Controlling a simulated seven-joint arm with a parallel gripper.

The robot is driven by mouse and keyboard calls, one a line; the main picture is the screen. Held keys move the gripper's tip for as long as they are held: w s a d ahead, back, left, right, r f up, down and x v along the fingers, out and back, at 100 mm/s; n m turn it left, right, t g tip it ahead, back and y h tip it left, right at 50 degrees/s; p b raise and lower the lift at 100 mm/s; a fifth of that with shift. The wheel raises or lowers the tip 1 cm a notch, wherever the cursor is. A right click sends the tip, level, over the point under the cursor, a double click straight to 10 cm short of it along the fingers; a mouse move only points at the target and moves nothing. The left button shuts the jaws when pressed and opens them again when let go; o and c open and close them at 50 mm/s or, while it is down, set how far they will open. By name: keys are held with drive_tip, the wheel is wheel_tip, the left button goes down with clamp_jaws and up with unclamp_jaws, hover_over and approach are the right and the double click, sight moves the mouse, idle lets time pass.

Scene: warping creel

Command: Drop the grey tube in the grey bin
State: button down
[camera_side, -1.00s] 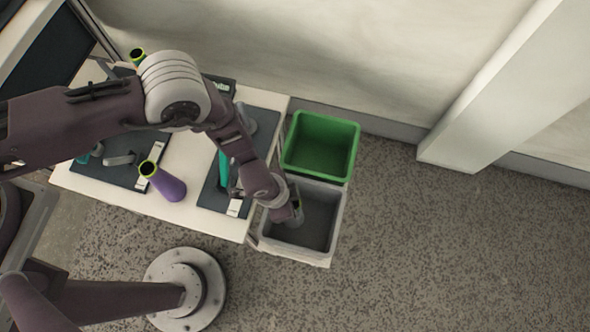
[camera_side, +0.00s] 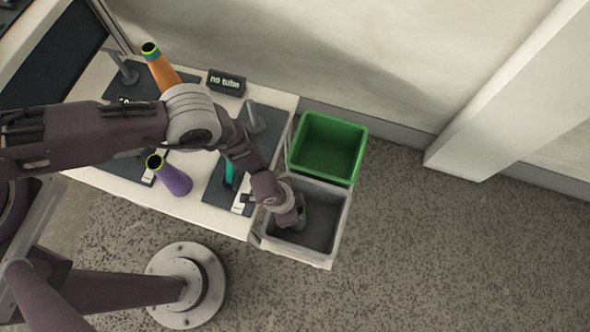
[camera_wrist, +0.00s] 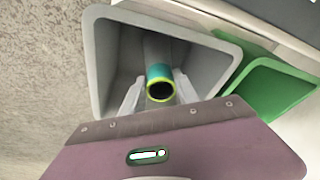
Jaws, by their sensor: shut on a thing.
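My gripper (camera_wrist: 157,92) is shut on the grey tube (camera_wrist: 157,50). In the wrist view the tube's end towards me has a teal band and a yellow-green rim around a dark opening, and its grey body points down into the grey bin (camera_wrist: 103,60). In the side view my gripper (camera_side: 300,213) is over the grey bin (camera_side: 341,222), within its outline. The tube is mostly hidden there behind my wrist. How far the tube is from the bin floor I cannot tell.
A green bin (camera_side: 362,150) stands directly behind the grey one. On the white table (camera_side: 215,215) are an orange tube (camera_side: 163,72), a purple tube (camera_side: 172,180), a partly hidden teal item (camera_side: 231,173), dark mats with pegs, and a "no tube" sign (camera_side: 227,82).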

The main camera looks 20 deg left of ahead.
drive_tip(key=c, duration=0.9)
unclamp_jaws()
